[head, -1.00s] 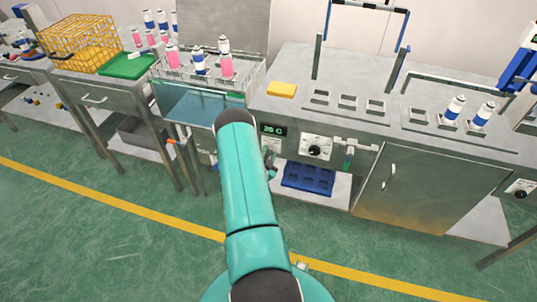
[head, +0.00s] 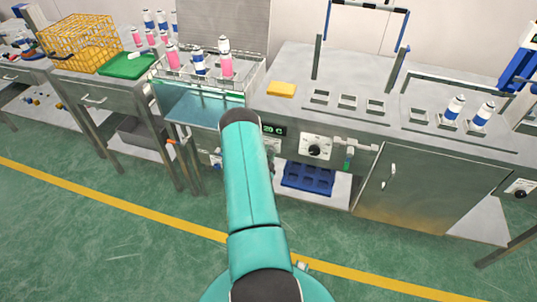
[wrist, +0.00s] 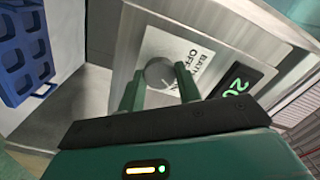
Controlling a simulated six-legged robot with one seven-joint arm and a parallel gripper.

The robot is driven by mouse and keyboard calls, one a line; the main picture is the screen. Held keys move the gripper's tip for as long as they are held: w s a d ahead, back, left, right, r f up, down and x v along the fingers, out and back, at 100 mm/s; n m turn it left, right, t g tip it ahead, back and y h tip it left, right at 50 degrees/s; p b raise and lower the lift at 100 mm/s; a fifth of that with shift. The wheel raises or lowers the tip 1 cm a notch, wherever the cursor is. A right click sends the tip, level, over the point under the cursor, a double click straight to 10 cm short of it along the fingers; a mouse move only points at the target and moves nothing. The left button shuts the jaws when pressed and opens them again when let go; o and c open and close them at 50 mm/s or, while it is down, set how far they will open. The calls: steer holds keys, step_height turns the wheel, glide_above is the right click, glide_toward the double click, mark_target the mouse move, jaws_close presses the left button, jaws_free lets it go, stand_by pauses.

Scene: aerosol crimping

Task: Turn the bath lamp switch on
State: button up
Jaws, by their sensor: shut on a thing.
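The bath lamp switch is a round grey knob (wrist: 157,74) on a white plate marked OFF, partly hidden by my fingers, in the wrist view. A pale mark on the knob points to the lower right of that view. My gripper (wrist: 160,71) is shut on the knob, one green finger on each side. In the head view my arm hides the gripper and the knob. The water bath (head: 196,108) stands behind the arm, with a rack of pink and blue-banded cans above it, and looks lit up.
A green temperature display (wrist: 236,88) sits beside the switch plate. To the right in the head view are a dial (head: 315,149) and a cabinet door (head: 415,195). A blue tray (head: 308,178) lies on the shelf below. The green floor in front is clear.

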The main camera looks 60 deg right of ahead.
steer(key=shift+a+f, duration=0.1)
steer(key=o, duration=1)
steer(key=shift+c, duration=0.2)
steer(key=s+a, duration=0.2)
steer(key=a, duration=1.1)
steer(key=shift+a, duration=0.3)
